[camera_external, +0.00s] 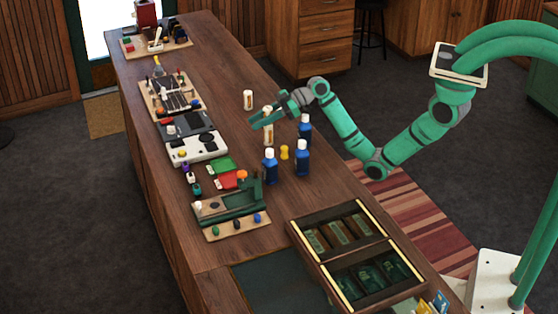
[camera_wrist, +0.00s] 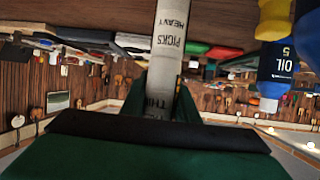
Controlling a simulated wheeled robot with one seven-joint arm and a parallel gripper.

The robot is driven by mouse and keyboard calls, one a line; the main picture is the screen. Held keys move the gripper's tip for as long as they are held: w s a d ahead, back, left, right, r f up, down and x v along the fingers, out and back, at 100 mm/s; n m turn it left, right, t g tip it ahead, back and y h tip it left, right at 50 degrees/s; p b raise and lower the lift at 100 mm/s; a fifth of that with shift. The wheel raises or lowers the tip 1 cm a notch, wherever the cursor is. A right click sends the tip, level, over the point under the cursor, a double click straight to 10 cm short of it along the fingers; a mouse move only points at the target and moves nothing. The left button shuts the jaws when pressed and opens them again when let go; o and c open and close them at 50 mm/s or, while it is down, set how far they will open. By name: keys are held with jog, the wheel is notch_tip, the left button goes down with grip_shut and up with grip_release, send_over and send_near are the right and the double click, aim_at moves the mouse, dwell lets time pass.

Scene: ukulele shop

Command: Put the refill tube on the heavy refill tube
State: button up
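The refill tube (camera_external: 267,111), white with an orange label, is upright between the fingers of my gripper (camera_external: 264,121). In the wrist view, its lettering, partly hidden, seems to read "THIN" (camera_wrist: 158,100), and dark green fingers close in on both sides. The heavy refill tube (camera_wrist: 173,30), marked "PICKS HEAVY", is in line with it on the counter side; that view is upside down. In the external view a pale part of it (camera_external: 267,139) shows below my gripper. The two tubes look end to end; I cannot tell whether they touch.
Another white tube (camera_external: 248,99) stands just behind my gripper. Blue bottles (camera_external: 270,167) and a small yellow item (camera_external: 285,152) stand close in front and to the right. Pedals and boards line the counter's left side. A dark display case (camera_external: 345,255) is in the foreground.

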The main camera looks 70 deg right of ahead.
jog(key=o, duration=0.4)
jog(key=shift+c, duration=0.2)
jog(key=shift+r, duration=0.15)
jog(key=v, duration=1.2)
